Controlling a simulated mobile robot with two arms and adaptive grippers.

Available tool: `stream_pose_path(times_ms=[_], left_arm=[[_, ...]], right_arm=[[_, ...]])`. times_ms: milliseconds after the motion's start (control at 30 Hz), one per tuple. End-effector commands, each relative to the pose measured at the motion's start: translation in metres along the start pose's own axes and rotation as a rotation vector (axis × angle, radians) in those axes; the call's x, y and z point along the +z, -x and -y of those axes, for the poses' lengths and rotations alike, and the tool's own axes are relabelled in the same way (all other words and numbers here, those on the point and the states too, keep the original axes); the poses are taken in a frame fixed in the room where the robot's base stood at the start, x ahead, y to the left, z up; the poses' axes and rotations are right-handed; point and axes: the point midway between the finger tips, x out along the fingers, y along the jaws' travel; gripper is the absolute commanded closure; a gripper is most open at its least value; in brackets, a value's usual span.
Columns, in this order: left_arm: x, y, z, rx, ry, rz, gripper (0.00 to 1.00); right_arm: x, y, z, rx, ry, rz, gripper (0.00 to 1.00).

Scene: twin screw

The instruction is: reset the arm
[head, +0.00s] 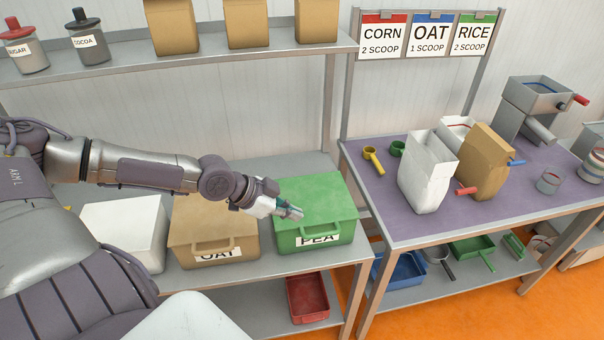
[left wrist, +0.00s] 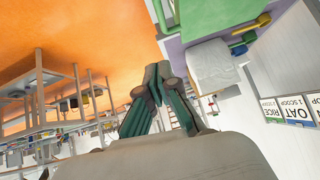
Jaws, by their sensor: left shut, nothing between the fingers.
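My left arm reaches in from the left in the head view. My left gripper (head: 290,212) is shut and empty, in front of or just above the green PEA box (head: 322,192); I cannot tell if it touches the box. In the left wrist view the shut fingers (left wrist: 152,75) point away from the camera, with part of a green surface (left wrist: 215,15) beyond them at the top. My right gripper is not in view.
A brown OAT box (head: 205,225) and a white box (head: 128,225) stand left of the PEA box. The purple table (head: 400,222) at right holds a white bag (head: 425,172), a brown bag (head: 484,160) and scoops. A red bin (head: 308,300) sits below.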

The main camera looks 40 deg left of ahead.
Motion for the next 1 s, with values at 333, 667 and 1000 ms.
stream_pose_path(times_ms=[333, 667, 1000], left_arm=[[0.006, -0.005, -0.013, 0.025, 0.002, 0.006, 1.00], [0.055, -0.058, -0.161, 0.188, -0.011, 0.110, 1.00], [0.072, -0.063, -0.224, -0.005, 0.166, 0.285, 1.00]], right_arm=[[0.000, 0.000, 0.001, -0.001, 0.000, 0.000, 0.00], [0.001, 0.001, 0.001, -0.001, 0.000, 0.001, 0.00], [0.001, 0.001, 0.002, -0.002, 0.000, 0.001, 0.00]])
